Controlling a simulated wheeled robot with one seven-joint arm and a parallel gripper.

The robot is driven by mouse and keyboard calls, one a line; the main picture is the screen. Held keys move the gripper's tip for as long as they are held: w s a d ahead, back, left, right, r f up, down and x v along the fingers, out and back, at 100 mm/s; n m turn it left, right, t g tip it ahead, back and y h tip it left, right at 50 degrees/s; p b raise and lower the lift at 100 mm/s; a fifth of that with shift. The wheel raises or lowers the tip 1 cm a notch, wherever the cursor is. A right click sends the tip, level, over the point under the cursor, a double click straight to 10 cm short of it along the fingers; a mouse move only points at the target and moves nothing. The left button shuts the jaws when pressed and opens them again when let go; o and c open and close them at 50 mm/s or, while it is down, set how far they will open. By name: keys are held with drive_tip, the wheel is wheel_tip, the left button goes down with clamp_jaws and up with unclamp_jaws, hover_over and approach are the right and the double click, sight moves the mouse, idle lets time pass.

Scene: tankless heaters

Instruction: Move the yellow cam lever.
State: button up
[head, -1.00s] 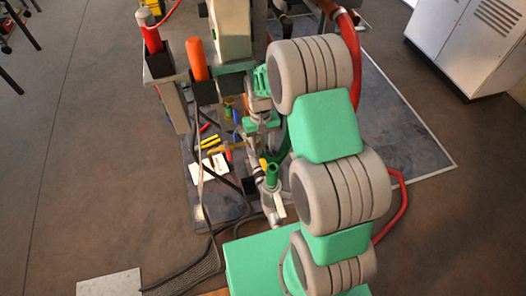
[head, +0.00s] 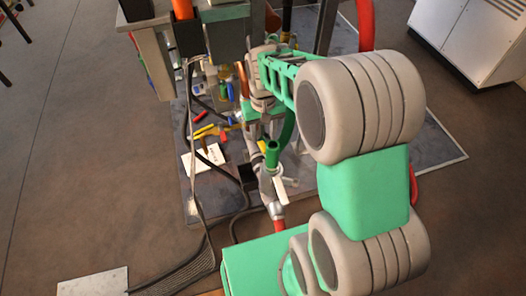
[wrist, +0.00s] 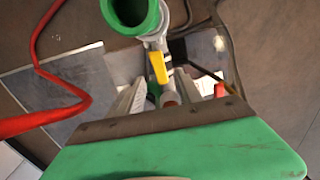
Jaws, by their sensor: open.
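The yellow cam lever (wrist: 158,67) shows in the wrist view, on a pale metal fitting just below the mouth of a green pipe (wrist: 130,12). My gripper (wrist: 160,78) is open, with one pale finger on each side of the lever's lower end as seen from the wrist. I cannot tell whether either finger touches it. In the head view a small yellow part (head: 262,146) shows beside the green pipe, partly hidden. My arm covers much of the right side there, and I cannot make out the gripper clearly.
A red hose (wrist: 62,75) curves along the left of the wrist view. Black cables (head: 203,200) run down past the fittings in the head view. Several coloured handles (head: 205,131) and a white tag (head: 203,158) lie nearby. Bare floor (head: 90,150) is at left.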

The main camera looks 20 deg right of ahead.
sight(264, 146)
wheel_tip(264, 146, down, 7)
drive_tip(key=shift+f+b, duration=0.15)
drive_tip(key=shift+b, duration=0.9)
clamp_jaws()
idle(0.6)
